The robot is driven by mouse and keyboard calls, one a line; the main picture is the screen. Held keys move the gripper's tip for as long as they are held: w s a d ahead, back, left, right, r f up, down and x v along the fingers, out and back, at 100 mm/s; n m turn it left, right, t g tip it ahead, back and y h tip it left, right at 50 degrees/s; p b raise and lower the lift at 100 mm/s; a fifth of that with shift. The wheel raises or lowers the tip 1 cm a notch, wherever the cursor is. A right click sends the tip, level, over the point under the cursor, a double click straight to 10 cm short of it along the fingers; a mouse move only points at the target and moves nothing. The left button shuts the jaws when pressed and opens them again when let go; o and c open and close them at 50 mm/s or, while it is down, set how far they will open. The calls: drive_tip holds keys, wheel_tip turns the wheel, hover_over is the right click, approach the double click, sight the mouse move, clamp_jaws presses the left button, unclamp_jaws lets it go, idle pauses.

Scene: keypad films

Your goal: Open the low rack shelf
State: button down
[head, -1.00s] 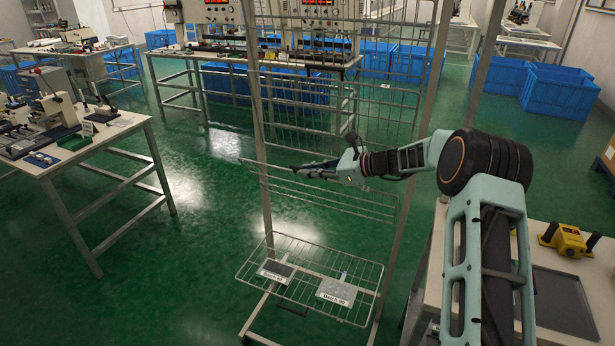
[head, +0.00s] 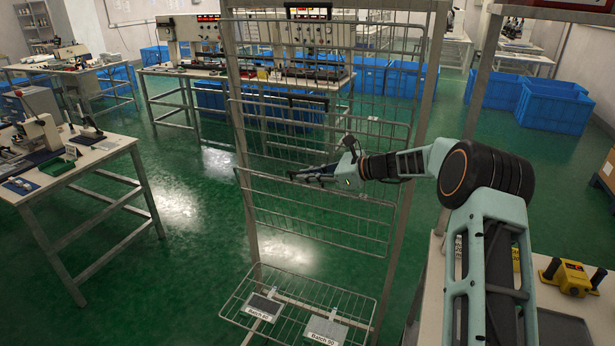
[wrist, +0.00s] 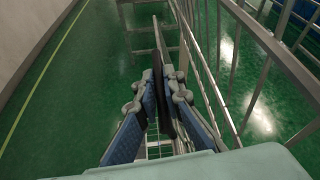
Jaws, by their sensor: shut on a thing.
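A tall metal rack (head: 407,200) stands in the middle of the head view, with wire shelves stacked on it. A low wire shelf panel (head: 330,232) hangs steeply tilted between its posts. My gripper (head: 303,175) is at this panel's upper edge and also shows in the wrist view (wrist: 160,88). There its fingers are closed around a dark bar or handle (wrist: 165,105), which seems to belong to the panel's edge; its exact shape is partly hidden. Below it, the bottom wire shelf (head: 300,315) lies flat and holds two labelled flat pieces, one dark (head: 263,306) and one grey (head: 325,331).
Upper wire panels (head: 330,60) stand upright above. A bench with a yellow device (head: 573,278) is at right, near my arm. A worktable (head: 95,155) with equipment stands at left. Blue crates (head: 550,100) and more benches are behind. Green floor is open left of the rack.

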drive_tip(key=shift+d+f, duration=0.1)
drive_tip(key=c, duration=2.3)
unclamp_jaws()
drive_tip(key=v, duration=1.2)
